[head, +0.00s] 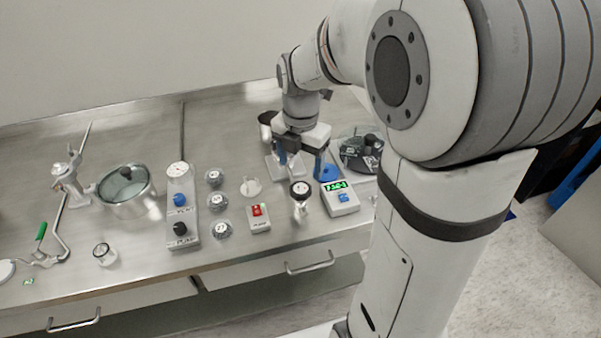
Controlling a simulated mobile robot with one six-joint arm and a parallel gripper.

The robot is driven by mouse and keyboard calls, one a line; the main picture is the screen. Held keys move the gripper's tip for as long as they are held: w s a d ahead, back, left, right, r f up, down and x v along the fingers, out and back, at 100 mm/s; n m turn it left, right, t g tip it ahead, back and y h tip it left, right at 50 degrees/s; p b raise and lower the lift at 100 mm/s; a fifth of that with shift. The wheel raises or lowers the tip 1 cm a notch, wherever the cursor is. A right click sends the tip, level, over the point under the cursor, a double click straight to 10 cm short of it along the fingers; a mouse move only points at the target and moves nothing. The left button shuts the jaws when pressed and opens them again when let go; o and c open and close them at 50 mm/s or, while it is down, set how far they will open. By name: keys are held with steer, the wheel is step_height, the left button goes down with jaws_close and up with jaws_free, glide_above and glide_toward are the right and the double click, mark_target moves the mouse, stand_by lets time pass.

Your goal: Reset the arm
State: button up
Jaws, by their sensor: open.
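My gripper (301,166) points down over the right part of the steel bench in the head view. Its two blue-tipped fingers are apart, with nothing seen between them. It is behind a small upright gauge (299,190) with a dark round top and a box with a green lit display (340,197). A pale block or stand (277,170) shows by the left finger; I cannot tell whether they touch. My arm reaches in from the right and covers part of the bench.
On the steel bench (130,265) stand a glass-lidded pot (126,190), a panel with a gauge and knobs (181,205), a red-switch box (257,217), several small round jars, a metal clamp stand (67,178) and a dark round device (361,150). Drawers line the front.

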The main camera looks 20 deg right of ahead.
steer(key=shift+r, duration=0.35)
steer(key=shift+s+r+m, duration=0.1)
steer(key=shift+s+m, duration=0.1)
steer(key=shift+m, duration=0.1)
steer(key=s+r+m+t, duration=0.1)
steer(key=s+m+t, duration=0.1)
steer(key=s+m, duration=1)
steer(key=m, duration=1.1)
steer(key=shift+s+a+r, duration=0.25)
steer(key=shift+s+r, duration=0.1)
steer(key=shift+r, duration=0.05)
steer(key=m, duration=0.1)
steer(key=s+m, duration=0.1)
steer(key=m, duration=0.1)
steer(key=shift+s+f+t, duration=0.15)
steer(key=shift+t, duration=0.15)
